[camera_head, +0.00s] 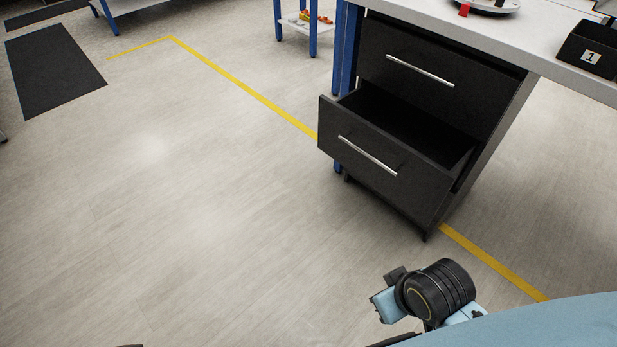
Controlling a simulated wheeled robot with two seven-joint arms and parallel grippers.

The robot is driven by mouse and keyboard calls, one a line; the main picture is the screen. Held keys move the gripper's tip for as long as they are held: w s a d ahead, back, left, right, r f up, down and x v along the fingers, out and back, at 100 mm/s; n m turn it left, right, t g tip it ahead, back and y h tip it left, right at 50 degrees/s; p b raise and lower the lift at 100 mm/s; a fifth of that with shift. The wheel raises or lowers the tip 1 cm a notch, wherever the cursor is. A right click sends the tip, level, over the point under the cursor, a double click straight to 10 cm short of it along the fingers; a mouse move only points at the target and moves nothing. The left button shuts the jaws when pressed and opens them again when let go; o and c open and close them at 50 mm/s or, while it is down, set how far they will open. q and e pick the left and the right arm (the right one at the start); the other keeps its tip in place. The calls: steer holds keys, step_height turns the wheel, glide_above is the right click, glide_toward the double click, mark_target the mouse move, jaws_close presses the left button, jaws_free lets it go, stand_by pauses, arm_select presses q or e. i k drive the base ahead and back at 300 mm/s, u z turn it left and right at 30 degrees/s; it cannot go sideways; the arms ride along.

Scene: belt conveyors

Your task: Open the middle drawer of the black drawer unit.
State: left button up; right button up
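The black drawer unit (487,157) stands under the grey worktop at the right. Its top drawer (408,66) is shut, with a silver bar handle (420,70) across its front. The drawer below it (365,165) is pulled out toward the lower left, and its empty-looking dark inside shows. Its silver handle (367,155) is bare and nothing touches it. Any drawer lower down is hidden behind the open front. Part of my arm, a black ribbed joint with light blue links, shows at the lower right, apart from the unit. No gripper fingers can be made out.
The worktop (560,62) carries a black bin (588,50) marked 1 and a round device (489,5) with a red part. A yellow floor line (245,88) runs behind the unit. Dark mats (52,70) lie at the upper left. The floor left of the unit is clear.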

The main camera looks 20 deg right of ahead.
mark_target(410, 156)
steer(key=z, duration=0.1)
steer(key=k, duration=0.3)
steer(key=u, duration=0.95)
steer(key=i, duration=1.3)
steer(key=z, duration=1.45)
steer(key=i, duration=0.45)
steer(key=z, duration=0.45)
